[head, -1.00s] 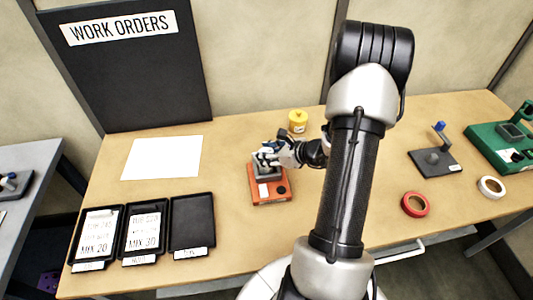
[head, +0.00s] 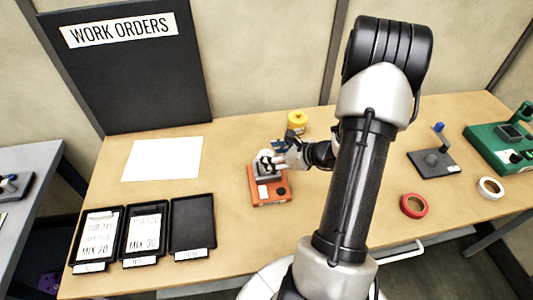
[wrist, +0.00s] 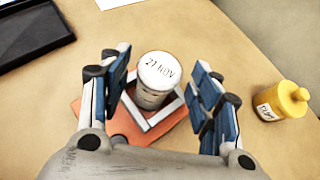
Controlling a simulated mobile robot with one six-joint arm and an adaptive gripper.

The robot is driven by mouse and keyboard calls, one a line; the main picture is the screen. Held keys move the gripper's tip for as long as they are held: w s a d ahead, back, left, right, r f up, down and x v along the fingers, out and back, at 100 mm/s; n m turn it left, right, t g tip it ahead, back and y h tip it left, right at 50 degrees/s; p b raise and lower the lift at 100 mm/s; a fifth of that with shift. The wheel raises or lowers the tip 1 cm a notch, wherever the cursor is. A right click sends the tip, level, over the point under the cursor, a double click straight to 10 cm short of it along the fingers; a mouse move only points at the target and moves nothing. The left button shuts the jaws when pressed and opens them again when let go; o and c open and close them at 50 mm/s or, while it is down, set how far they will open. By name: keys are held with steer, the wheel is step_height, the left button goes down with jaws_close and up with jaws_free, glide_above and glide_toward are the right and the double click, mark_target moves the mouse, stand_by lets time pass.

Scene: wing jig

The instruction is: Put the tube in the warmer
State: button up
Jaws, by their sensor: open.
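The tube (wrist: 157,82) has a white cap marked "27 NOV" and a grey body. In the wrist view it stands within the grey square frame on top of the orange warmer (wrist: 92,118). In the head view the warmer (head: 270,197) sits mid-table, and the white cap (head: 264,156) shows at its top. My gripper (wrist: 160,88) is open, with blue-padded fingers to the left and right of the tube and gaps on both sides. In the head view my gripper (head: 277,157) is at the tube's right. The tube's lower end is hidden.
A yellow jar (head: 297,122) stands behind the warmer. Black trays (head: 193,222) lie to the left, with a white sheet (head: 162,158) behind them. A red tape roll (head: 414,205), a grey stand (head: 434,163) and a green device (head: 500,145) are at right.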

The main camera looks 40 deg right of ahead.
steer(key=p+v, duration=0.1)
steer(key=v, duration=0.8)
steer(key=shift+p, duration=0.3)
steer(key=shift+w+a, duration=0.1)
